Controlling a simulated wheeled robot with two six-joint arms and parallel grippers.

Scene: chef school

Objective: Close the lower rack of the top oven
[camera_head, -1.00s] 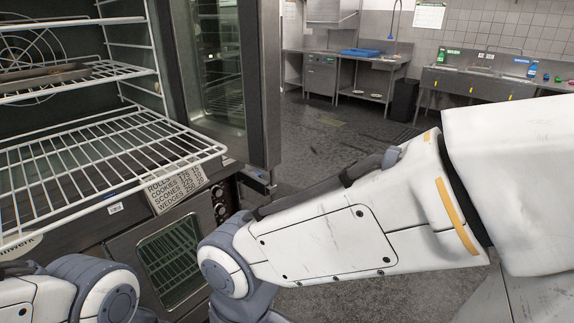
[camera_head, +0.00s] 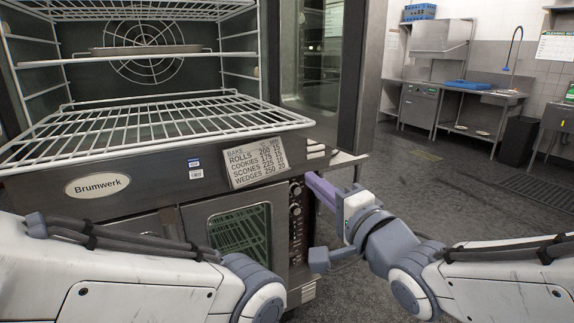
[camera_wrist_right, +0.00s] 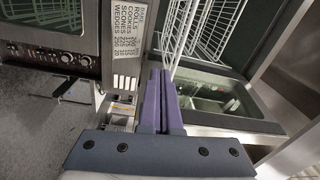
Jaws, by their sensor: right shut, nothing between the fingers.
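The lower rack (camera_head: 110,128) of the top oven is a white wire shelf. It is pulled out, with its front part sticking out past the oven's front edge above the label panel. White wire racking (camera_wrist_right: 205,28) also shows in the right wrist view. My right gripper (camera_head: 313,182) has purple fingers and is shut and empty. It is low, to the right of the rack and apart from it, near the control panel. Its fingers point up in the right wrist view (camera_wrist_right: 160,76). My left arm enters at lower left, below the rack; its gripper is out of view.
The top oven's glass door (camera_head: 345,75) stands open at the right. A baking tray (camera_head: 150,49) sits on the rack above. The lower oven (camera_head: 240,232) is below, with knobs (camera_head: 296,208) beside it. The floor (camera_head: 440,190) to the right is clear.

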